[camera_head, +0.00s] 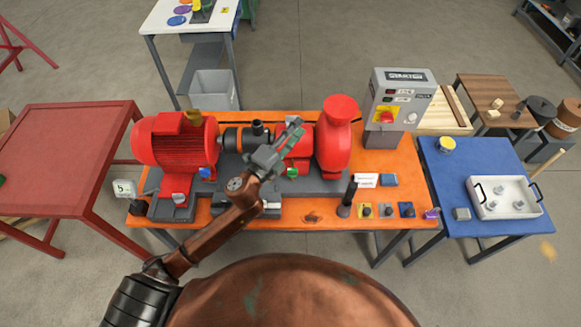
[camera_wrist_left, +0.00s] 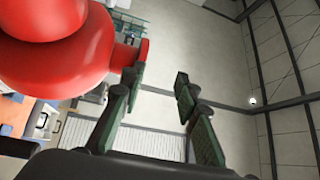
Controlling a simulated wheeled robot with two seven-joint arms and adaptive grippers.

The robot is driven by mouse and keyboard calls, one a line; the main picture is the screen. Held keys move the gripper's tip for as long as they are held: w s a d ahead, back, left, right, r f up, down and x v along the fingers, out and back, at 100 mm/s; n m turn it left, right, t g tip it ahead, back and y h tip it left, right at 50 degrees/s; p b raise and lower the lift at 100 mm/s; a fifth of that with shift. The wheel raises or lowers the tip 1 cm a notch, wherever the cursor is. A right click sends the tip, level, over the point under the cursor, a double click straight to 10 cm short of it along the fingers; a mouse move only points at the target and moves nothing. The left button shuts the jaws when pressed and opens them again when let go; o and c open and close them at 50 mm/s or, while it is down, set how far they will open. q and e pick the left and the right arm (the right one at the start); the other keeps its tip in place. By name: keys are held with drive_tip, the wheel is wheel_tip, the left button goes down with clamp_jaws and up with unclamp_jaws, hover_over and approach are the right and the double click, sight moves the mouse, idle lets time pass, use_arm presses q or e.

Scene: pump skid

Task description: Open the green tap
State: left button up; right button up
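The green tap (camera_head: 292,172) is a small green handle low at the front of the red pump (camera_head: 333,150), on the orange bench. My left gripper (camera_head: 292,132) is above and behind it in the head view, in front of the pump's middle part. In the left wrist view the two fingers (camera_wrist_left: 160,82) are apart with nothing between them. The red pump (camera_wrist_left: 55,50) fills the upper left there, and a small red flange is close beside the left finger. I cannot make out the green tap in that view. My right gripper is not in view.
A red motor (camera_head: 176,142) and a blue tap (camera_head: 205,172) are to the left on the orange bench (camera_head: 390,221). A grey control box (camera_head: 398,100) stands at right. A black upright post (camera_head: 347,197) and small blocks line the front edge.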

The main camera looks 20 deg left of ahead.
use_arm(q)
drive_tip(key=s+d+r+m+g+h, duration=0.25)
drive_tip(key=d+m+g+h, duration=0.45)
drive_tip(key=d+m, duration=0.55)
drive_tip(key=m+g+y, duration=1)
drive_tip(key=m, duration=0.7)
approach(292, 169)
drive_tip(key=f, duration=0.2)
drive_tip(key=p+x, duration=0.1)
drive_tip(key=x, duration=0.3)
drive_tip(key=p+x, duration=0.1)
drive_tip(key=x, duration=0.2)
drive_tip(key=shift+w+d+p, duration=0.1)
drive_tip(key=shift+d+p, duration=0.2)
